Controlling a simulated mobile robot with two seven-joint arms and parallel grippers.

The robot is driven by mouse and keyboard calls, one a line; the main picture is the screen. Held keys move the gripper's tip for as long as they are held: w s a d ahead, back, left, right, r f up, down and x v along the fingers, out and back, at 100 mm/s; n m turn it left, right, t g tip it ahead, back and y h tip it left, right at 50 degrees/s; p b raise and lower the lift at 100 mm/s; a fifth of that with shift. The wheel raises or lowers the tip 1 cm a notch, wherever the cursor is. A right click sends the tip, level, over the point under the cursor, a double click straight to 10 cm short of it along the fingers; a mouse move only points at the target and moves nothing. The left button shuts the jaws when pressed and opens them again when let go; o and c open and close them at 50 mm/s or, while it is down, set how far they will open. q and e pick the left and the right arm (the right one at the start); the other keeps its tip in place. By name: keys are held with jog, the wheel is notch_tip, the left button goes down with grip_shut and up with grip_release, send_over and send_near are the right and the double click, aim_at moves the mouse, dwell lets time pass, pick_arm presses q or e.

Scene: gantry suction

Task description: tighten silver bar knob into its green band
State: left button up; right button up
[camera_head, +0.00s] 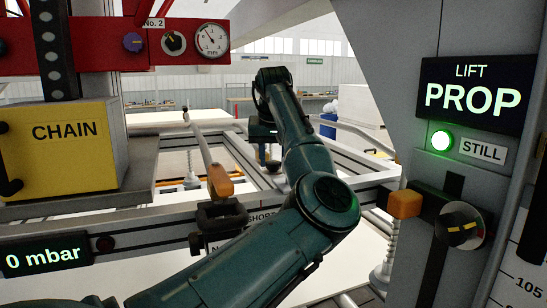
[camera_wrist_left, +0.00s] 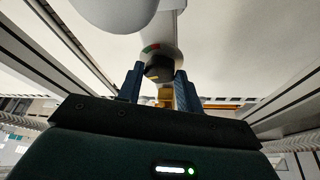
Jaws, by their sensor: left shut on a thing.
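In the left wrist view, a dark knob (camera_wrist_left: 158,70) sits at the end of a pale grey bar part. A narrow red and green band (camera_wrist_left: 151,47) shows on that part just behind the knob. My left gripper (camera_wrist_left: 159,75) has its two blue fingers on either side of the knob and is shut on it. In the head view my left gripper (camera_head: 265,152) hangs at the end of my teal arm, beyond the near rail; it is small there, and the knob cannot be made out. The knob's pointer is not readable. My right gripper is not in view.
A yellow CHAIN box (camera_head: 70,145) and a red panel (camera_head: 120,45) with a gauge stand at left. An orange-handled lever (camera_head: 220,181) is close beside my arm. At right, a grey column carries a PROP display (camera_head: 473,96), a lit green lamp (camera_head: 441,141) and another knob (camera_head: 460,225).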

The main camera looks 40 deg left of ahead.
pick_arm(q)
jog(key=shift+s+a+m+t+h, duration=0.15)
jog(key=shift+m+h, duration=0.35)
jog(key=shift+m, duration=0.95)
jog(key=shift+w+a+m+t+h, duration=0.1)
jog(key=shift+m+t+h, duration=0.3)
jog(key=shift+m, duration=1.05)
jog(key=o, duration=1)
jog(key=shift+s+r, duration=0.1)
jog(key=v, duration=1.3)
jog(key=shift+r+b, duration=0.1)
jog(key=shift+b, duration=0.2)
